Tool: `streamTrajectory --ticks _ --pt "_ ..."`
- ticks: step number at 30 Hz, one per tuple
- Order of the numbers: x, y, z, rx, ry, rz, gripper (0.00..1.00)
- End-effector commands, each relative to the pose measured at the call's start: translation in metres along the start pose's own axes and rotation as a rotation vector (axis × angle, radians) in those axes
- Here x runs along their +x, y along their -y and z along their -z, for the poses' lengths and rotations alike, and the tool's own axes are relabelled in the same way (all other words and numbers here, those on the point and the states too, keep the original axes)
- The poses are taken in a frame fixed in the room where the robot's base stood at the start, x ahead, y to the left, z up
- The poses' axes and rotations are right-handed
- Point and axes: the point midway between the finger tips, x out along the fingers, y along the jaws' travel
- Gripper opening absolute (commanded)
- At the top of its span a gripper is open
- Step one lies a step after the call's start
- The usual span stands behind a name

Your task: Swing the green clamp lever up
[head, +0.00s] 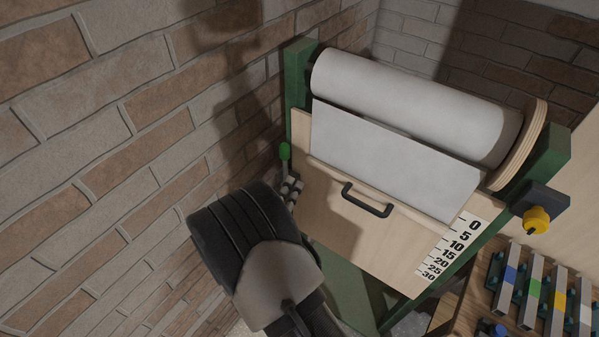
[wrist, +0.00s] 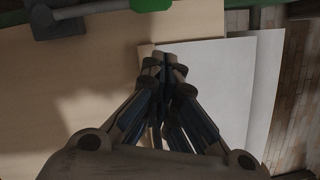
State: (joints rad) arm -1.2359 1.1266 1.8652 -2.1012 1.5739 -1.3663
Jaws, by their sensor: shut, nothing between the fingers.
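The green clamp lever (head: 285,152) is at the left side of the wooden board in the head view, its green grip at the upper end of a short grey shaft. In the wrist view the green grip (wrist: 151,5) shows at the top edge, joined by a grey bar to a dark mount at the top left. My gripper (wrist: 164,60) is shut and empty, its fingertips below the grip in that picture and apart from it. In the head view the gripper (head: 292,187) shows just below the lever, mostly hidden behind my wrist.
The wooden board (head: 330,217) carries a black handle (head: 367,200) and a number scale (head: 453,249). A white paper roll (head: 415,107) lies above it on a green frame, its sheet hanging over the board. A brick wall (head: 90,130) stands close on the left. A yellow knob (head: 536,219) is at the right.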

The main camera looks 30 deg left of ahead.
Motion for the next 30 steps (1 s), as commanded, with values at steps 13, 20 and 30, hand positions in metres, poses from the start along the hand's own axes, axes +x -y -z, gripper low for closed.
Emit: streamTrajectory --ticks 13,20,30 --pt "-0.029 0.003 0.002 -0.001 -0.004 0.002 0.00" --pt "-0.028 0.003 0.002 -0.001 -0.005 0.002 0.00" --pt "-0.012 0.025 0.020 0.061 -0.090 0.028 0.00"
